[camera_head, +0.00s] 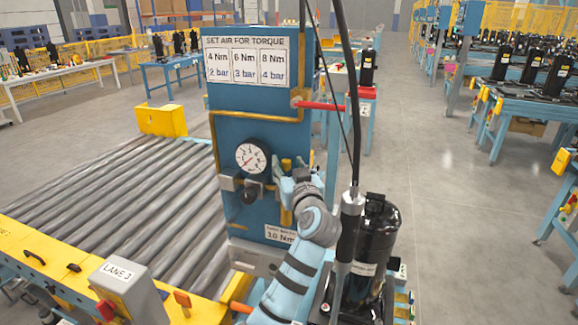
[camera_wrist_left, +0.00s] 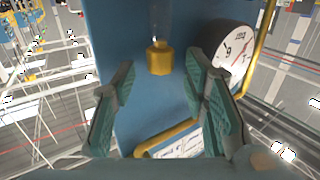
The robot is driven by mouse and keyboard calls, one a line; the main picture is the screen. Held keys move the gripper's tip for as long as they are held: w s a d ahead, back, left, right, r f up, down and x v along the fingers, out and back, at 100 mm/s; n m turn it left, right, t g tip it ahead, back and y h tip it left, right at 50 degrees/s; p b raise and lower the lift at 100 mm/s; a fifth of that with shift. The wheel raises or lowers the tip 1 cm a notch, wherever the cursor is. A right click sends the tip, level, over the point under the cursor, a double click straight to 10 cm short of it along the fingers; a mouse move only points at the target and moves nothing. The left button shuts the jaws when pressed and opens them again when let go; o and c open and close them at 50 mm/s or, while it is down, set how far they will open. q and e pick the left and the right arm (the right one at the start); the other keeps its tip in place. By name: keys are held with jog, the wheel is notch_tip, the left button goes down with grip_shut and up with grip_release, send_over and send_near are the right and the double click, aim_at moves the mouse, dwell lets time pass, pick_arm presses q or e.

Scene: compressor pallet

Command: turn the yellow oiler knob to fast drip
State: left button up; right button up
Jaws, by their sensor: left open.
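The yellow oiler knob (camera_wrist_left: 159,58) shows in the left wrist view, with a clear tube next to it, against the blue panel (camera_wrist_left: 175,103). In the head view a small yellow part (camera_head: 286,163), which looks like the same knob, sits right of the gauge, partly hidden by my gripper. My left gripper (camera_head: 288,178) is at the panel front. In the left wrist view its two green-padded fingers (camera_wrist_left: 162,76) are open, one on each side of the knob line, with visible gaps to it. Contact is not seen. My right gripper is not in view.
A round gauge (camera_head: 252,157) and a black knob (camera_head: 252,191) are close left of my gripper. A red lever (camera_head: 318,105) juts from the panel above. A hanging tool (camera_head: 349,215) and a black compressor (camera_head: 376,235) stand right of my arm. A roller conveyor (camera_head: 130,205) lies left.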

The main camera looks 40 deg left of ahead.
pick_arm(q)
jog(key=v, duration=0.7)
